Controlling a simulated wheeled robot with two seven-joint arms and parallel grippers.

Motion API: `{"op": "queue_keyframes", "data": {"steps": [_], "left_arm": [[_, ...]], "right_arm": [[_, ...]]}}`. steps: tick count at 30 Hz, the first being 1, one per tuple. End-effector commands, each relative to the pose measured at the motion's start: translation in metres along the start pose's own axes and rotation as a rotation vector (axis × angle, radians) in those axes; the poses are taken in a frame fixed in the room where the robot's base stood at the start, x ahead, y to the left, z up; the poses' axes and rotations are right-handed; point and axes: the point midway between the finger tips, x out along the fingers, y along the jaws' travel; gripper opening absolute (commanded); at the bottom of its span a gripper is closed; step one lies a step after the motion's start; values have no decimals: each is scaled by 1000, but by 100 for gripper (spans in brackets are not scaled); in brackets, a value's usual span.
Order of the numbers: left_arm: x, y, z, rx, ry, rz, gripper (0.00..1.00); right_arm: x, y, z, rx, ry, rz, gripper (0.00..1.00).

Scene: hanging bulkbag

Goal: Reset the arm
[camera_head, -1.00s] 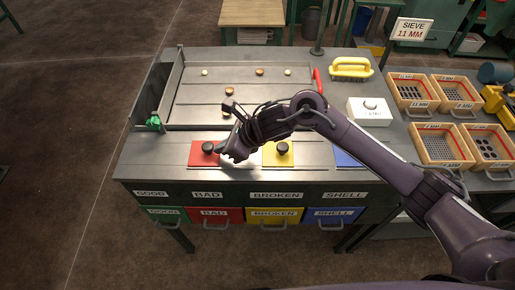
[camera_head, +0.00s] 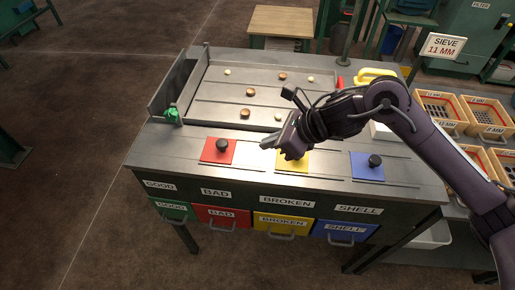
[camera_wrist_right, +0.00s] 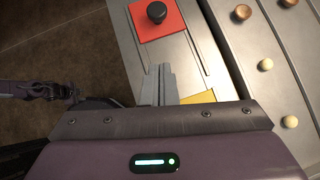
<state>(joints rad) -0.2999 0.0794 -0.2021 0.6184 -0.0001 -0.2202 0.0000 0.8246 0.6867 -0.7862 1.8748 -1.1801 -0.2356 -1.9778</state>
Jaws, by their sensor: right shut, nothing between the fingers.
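My right gripper (camera_head: 266,146) is shut and empty. In the head view it hangs over the worktop beside the yellow plate (camera_head: 291,164), and my arm hides most of that plate and its knob. In the wrist view the shut fingers (camera_wrist_right: 164,72) point toward the red plate (camera_wrist_right: 157,24) and lie apart from it. The red plate (camera_head: 213,157) has a black knob and sits left of the gripper in the head view. The blue plate (camera_head: 365,172) with its knob lies to the right. My left gripper does not show.
A sorting tray (camera_head: 205,85) with several small round nuts lies behind the plates. A green object (camera_head: 172,115) sits at its left corner. A yellow-handled brush (camera_head: 375,74) and a white box (camera_head: 381,132) are partly behind my arm. Sieve crates (camera_head: 440,108) stand at right. Labelled drawers line the front.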

Motion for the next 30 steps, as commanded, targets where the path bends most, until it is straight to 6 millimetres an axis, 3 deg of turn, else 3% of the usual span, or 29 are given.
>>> {"op": "queue_keyframes", "data": {"steps": [3,8,14,17,20,25,28,30], "left_arm": [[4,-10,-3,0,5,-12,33],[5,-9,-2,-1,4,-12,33],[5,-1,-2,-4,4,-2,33],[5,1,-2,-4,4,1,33],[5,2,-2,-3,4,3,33],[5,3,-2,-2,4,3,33],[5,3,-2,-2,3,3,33],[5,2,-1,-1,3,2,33]], "right_arm": [[-14,-1,-2,-1,1,-2,0],[-23,0,-1,0,2,-1,0],[-21,2,0,18,-5,-2,0],[-10,9,6,114,-50,-18,0],[5,20,19,342,-145,-53,0],[12,27,33,985,-368,-126,0],[4,22,20,1428,-489,-166,0],[-4,17,0,1757,-567,-202,0]]}}
